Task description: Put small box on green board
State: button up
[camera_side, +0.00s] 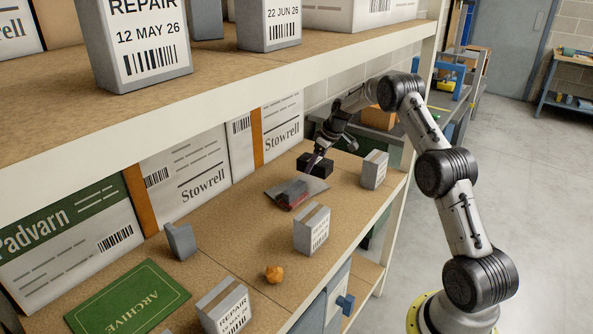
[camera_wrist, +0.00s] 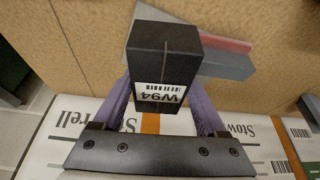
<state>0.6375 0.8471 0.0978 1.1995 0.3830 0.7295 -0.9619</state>
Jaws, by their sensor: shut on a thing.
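The small black box (camera_side: 315,166) with a white W94 label is between the fingers of my gripper (camera_side: 317,156). In the wrist view the small box (camera_wrist: 165,55) fills the space between the two purple fingers of my gripper (camera_wrist: 163,85), which is shut on it. Whether the box touches the shelf is hard to tell. The green board (camera_side: 128,298), marked ARCHIVE, lies flat on the shelf at the lower left of the side view, well away from my gripper.
A grey block (camera_side: 293,189) with a red item lies on a flat grey piece beside my gripper. Grey cartons (camera_side: 312,230) (camera_side: 374,170) (camera_side: 225,306), an orange lump (camera_side: 274,274) and a grey bookend-like piece (camera_side: 181,241) stand along the shelf. Stowrell cartons (camera_side: 185,170) line the back; an upper shelf (camera_side: 250,75) overhangs.

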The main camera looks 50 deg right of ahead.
jog(key=shift+s+d, duration=0.15)
jog(key=shift+d, duration=0.15)
jog(key=w+a+r, duration=0.1)
jog(key=w+a, duration=0.4)
jog(key=a, duration=0.6)
jog(key=w+a+r, duration=0.2)
jog(key=w+a, duration=0.2)
jog(key=a, duration=0.6)
jog(key=w+a+r, duration=0.1)
jog(key=w+a, duration=0.4)
jog(key=a, duration=0.6)
jog(key=n+g+y, duration=0.1)
jog(key=n+y, duration=0.2)
jog(key=n, duration=0.5)
send_over(149, 296)
jog(key=s+d, duration=0.1)
notch_tip(149, 296, down, 2)
jog(key=shift+s+f, duration=0.1)
jog(key=shift+f, duration=4.1)
